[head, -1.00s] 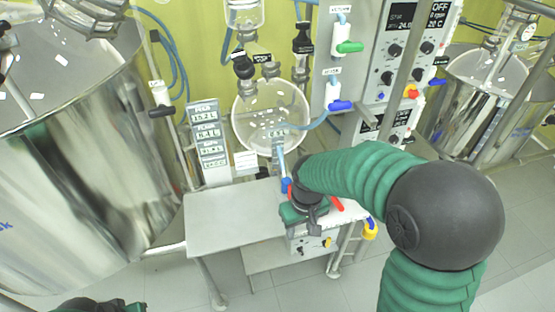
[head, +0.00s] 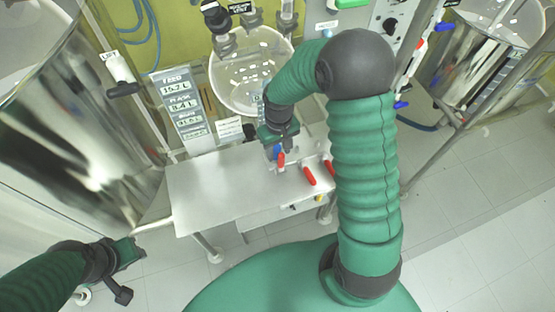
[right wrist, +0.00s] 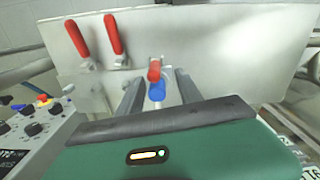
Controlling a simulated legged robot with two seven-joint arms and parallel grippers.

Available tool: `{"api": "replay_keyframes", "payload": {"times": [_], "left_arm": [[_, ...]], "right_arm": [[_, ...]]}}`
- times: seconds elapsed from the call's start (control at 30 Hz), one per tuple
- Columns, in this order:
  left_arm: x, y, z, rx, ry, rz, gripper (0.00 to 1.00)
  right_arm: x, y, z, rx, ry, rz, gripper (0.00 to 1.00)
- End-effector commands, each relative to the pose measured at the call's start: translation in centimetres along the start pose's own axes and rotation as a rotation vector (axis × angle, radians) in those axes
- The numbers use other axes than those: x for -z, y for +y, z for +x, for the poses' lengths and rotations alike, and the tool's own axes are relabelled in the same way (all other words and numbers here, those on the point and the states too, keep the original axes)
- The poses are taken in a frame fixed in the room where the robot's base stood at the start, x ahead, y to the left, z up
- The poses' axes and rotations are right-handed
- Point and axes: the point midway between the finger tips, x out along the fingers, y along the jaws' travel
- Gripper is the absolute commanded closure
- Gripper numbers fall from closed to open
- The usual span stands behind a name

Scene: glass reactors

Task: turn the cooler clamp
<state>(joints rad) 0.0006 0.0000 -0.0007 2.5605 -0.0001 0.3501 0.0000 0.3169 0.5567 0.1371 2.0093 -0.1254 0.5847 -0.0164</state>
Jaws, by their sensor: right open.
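Several small clamps with red handles are at the table's right part. One red handle (head: 281,160) with a blue part (head: 276,149) is at my right gripper (head: 272,147). In the right wrist view this red handle (right wrist: 154,72) and blue part (right wrist: 156,91) lie between the two open fingers (right wrist: 157,95); contact cannot be told. Two more red handles (right wrist: 77,38) (right wrist: 113,34) stand apart to the left there. No label shows which is the cooler clamp. My left gripper (head: 128,262) is at the lower left, away from the table; its jaws are unclear.
The metal table (head: 215,185) is mostly bare on its left. A round glass flask (head: 250,75) hangs behind it. A panel with readouts (head: 180,105) stands at its back left. Large steel vessels stand left (head: 75,110) and right (head: 490,60).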

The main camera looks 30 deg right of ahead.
Motion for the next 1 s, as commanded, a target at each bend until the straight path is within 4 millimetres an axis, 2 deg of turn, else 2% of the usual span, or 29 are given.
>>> {"api": "replay_keyframes", "payload": {"times": [0.1,0.3,0.63,0.97,1.0], "left_arm": [[0.0,0.0,-0.1,0.0,0.001,0.001,0.64],[0.1,0.1,-0.1,0.0,0.001,0.002,0.64],[0.1,0.0,-0.1,0.0,0.001,0.001,0.64],[0.1,0.1,-0.1,0.0,0.001,0.001,0.64],[0.1,0.1,-0.1,0.0,0.001,0.001,0.64]], "right_arm": [[-0.2,0.2,3.1,0.003,-0.005,0.002,0.58],[-0.2,-0.1,6.2,-0.002,0.0,0.002,0.58],[-0.1,-0.3,6.8,-0.004,0.002,0.002,0.58],[-0.1,-0.1,6.9,-0.001,0.001,0.001,0.99],[-0.1,-0.1,6.9,-0.002,0.001,0.002,1.0]]}}
